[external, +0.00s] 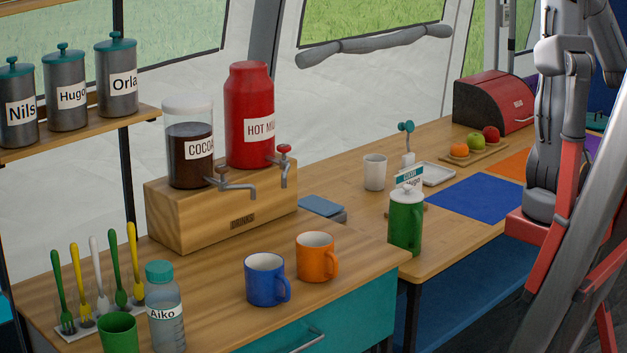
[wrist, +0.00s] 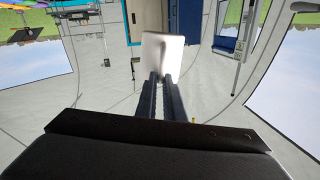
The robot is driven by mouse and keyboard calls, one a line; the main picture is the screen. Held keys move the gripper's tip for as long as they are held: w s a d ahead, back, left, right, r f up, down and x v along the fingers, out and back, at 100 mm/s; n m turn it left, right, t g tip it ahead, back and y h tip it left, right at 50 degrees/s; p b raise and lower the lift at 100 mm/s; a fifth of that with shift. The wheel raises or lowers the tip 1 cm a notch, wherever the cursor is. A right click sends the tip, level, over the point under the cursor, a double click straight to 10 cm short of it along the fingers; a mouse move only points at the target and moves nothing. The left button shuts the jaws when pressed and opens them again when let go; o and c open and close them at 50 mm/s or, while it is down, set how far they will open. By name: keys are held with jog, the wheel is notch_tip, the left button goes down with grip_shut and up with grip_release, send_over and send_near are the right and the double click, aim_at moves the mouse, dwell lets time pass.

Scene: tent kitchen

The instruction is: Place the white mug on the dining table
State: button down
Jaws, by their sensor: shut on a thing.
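In the wrist view my gripper (wrist: 160,78) is shut on the white mug (wrist: 150,50), held at the fingertips, with what looks like its handle facing the camera. In the external view my arm stands at the right edge; the gripper and held mug cannot be made out there. The wooden table (external: 440,245) with coloured mats, which looks like the dining table, runs along the tent wall, apart from the held mug as far as I can tell.
A white cup (external: 374,172), green flask (external: 405,222), blue mat (external: 478,198), white tray (external: 437,174), fruit board (external: 476,152) and red bread box (external: 492,100) occupy the table. The nearer counter holds a blue mug (external: 265,279), orange mug (external: 315,258) and drink dispensers (external: 220,215).

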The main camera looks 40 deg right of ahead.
dwell(0.7)
jog(key=w+a+f+n+t+y+b, duration=0.1)
jog(key=w+f+n+t+y+b, duration=0.3)
jog(key=w+f, duration=0.55)
jog(key=w+f+n+t+y+b, duration=0.2)
jog(key=w+f+n+t+b, duration=0.4)
jog(key=w, duration=0.6)
jog(key=w+a+f+n+t+y+b, duration=0.2)
jog(key=w+a+f+n+y, duration=0.3)
jog(key=f, duration=0.3)
jog(key=w+a+f+n+t+y+b, duration=0.1)
jog(key=w+a+f+n+t+y, duration=0.2)
jog(key=w+a+f+y, duration=0.4)
jog(key=shift+s+a+f+b, duration=0.15)
jog(key=shift+f+b, duration=0.3)
jog(key=shift+f, duration=1.45)
jog(key=shift+s+f+b, duration=0.2)
jog(key=shift+f+b, duration=0.2)
jog(key=shift+f, duration=1.5)
jog(key=shift+s+a+f+b, duration=0.15)
jog(key=shift+f+b, duration=0.3)
jog(key=shift+f, duration=1.45)
jog(key=shift+d, duration=0.1)
